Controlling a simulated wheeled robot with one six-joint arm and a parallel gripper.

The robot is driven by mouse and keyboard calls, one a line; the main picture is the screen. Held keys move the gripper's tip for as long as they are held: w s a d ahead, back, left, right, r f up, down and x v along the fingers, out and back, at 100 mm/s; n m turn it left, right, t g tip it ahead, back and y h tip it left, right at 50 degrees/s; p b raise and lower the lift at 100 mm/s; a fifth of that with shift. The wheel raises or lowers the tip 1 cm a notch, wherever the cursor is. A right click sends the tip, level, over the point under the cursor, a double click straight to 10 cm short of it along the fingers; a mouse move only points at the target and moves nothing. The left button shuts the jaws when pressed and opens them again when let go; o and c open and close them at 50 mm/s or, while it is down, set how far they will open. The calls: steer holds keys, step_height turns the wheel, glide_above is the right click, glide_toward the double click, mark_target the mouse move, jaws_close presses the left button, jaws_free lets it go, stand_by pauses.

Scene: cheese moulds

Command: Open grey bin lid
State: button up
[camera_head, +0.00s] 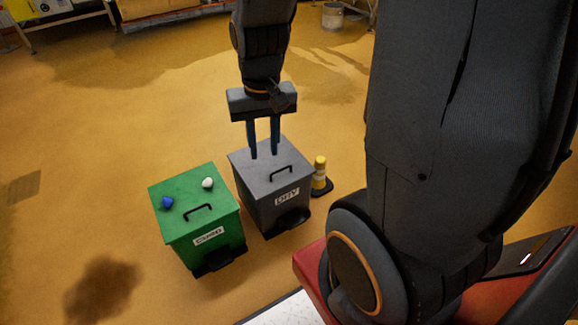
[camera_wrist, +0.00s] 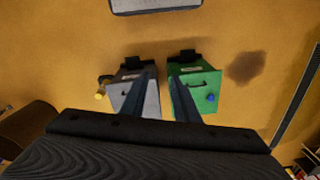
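The grey bin (camera_head: 270,187) stands on the floor with its lid shut; a dark handle (camera_head: 281,173) lies on the lid and a white label is on its front. In the wrist view the grey bin (camera_wrist: 150,98) is partly hidden behind a finger. My gripper (camera_head: 264,156) points down over the back of the grey lid in the head view. Its two blue-grey fingers are apart with nothing between them. I cannot tell how high the tips are above the lid. The handle is in front of the fingers, apart from them.
A green bin (camera_head: 196,222) stands just left of the grey one, with a blue item (camera_head: 167,202) and a white item (camera_head: 208,183) on its lid. A yellow-and-white post (camera_head: 320,174) stands close at the grey bin's right. Open floor lies behind and left.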

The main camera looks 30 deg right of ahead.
steer(key=w+d+f+m+b, duration=0.4)
steer(key=w+f, duration=0.3)
steer(key=f, duration=0.1)
steer(key=w+d+f+m+b, duration=0.4)
steer(key=w+f+b, duration=0.1)
steer(key=w+f, duration=0.35)
steer(key=m+t+b, duration=0.2)
steer(key=m+b, duration=0.5)
glide_toward(282, 169)
steer(key=b+x, duration=0.2)
steer(key=x, duration=0.5)
steer(key=shift+w+f, duration=0.15)
steer(key=shift+f, duration=0.05)
jaws_close()
